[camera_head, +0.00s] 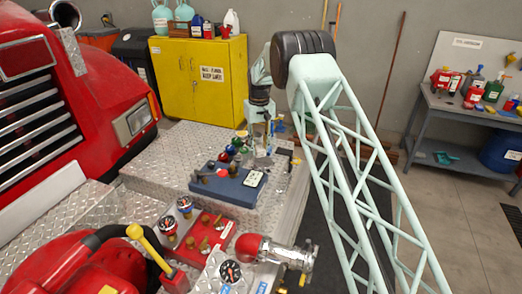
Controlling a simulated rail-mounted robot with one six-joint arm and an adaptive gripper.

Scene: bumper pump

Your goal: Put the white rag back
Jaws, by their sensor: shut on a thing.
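My gripper (262,148) hangs below its black wrist, low over the far right part of the diamond-plate bumper (166,166). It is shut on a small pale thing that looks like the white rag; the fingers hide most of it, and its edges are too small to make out. The gripper is just behind a blue tray-like block (232,190) with a white dotted plate on its right half. I cannot tell whether the held thing touches the surface below.
Several small coloured knobs or bottles (232,152) stand just left of my gripper. Gauges and a red panel (208,230) with a chrome outlet (290,255) are in front. A yellow cabinet (195,75) stands behind, and a grey workbench (460,115) with bottles is at the right.

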